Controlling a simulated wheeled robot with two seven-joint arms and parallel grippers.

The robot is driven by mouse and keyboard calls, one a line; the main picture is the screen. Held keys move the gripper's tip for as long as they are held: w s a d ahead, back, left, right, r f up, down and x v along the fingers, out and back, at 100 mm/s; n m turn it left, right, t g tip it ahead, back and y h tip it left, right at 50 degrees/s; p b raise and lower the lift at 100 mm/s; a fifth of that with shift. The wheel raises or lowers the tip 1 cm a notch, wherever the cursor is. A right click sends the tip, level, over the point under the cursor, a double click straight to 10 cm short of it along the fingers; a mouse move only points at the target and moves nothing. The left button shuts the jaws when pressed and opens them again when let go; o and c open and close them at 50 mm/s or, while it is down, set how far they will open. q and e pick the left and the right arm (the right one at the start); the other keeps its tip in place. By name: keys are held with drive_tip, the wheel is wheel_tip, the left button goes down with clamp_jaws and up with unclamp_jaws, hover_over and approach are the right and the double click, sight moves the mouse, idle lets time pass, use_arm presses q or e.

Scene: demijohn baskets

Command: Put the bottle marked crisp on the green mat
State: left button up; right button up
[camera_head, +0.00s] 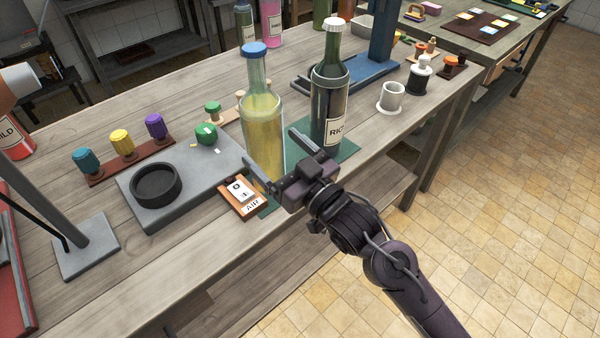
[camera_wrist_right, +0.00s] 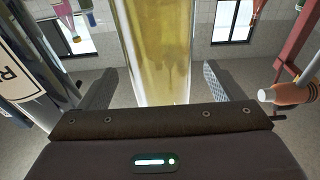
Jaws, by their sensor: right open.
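A bottle of yellow liquid with a blue cap (camera_head: 262,115) stands upright on the workbench; no label on it faces either view, so I cannot read its mark. My right gripper (camera_head: 278,158) is open, with its fingers on either side of this bottle's lower part. In the right wrist view the yellow bottle (camera_wrist_right: 158,50) stands between the fingers, with gaps visible. A dark bottle with a white cap (camera_head: 329,90), its label partly reading "RIC", stands on a dark green mat (camera_head: 347,151). No bottle in view shows a readable "crisp" label. My left gripper is not in view.
A grey slab with a black round dish (camera_head: 156,184) lies left of the yellow bottle. A white cup (camera_head: 391,97) stands right of the dark bottle. More bottles stand behind.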

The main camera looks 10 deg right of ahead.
drive_tip(key=b+v, duration=0.1)
drive_tip(key=v, duration=0.7)
drive_tip(key=shift+s, duration=0.2)
drive_tip(key=shift+d, duration=0.15)
